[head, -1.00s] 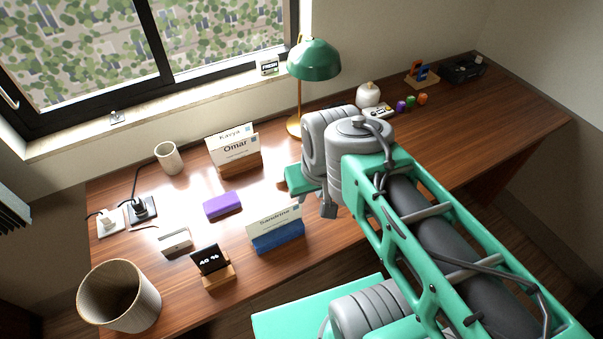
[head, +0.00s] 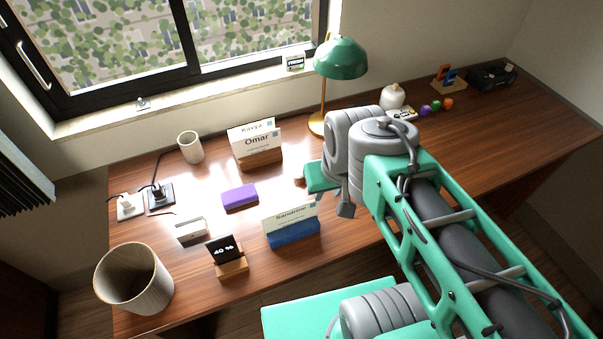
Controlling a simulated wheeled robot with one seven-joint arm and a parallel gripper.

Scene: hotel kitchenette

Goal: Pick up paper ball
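I cannot make out a paper ball for certain. Three small round things stand in a row at the back right of the desk: purple (head: 425,110), green (head: 436,105) and orange (head: 447,103). I cannot tell whether they are paper. The end of my arm is over the middle of the desk, with a green part at its left side. My gripper's fingers cannot be made out, so whether they are open or shut does not show. A small tan bit (head: 299,181) shows at the green part's left edge; I cannot tell what it is.
A ribbed bin (head: 134,279) stands at the front left. On the desk are a cup (head: 190,147), name cards (head: 256,146), a card on a blue stand (head: 292,227), a purple block (head: 239,196), a small display (head: 226,251) and a green lamp (head: 340,58).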

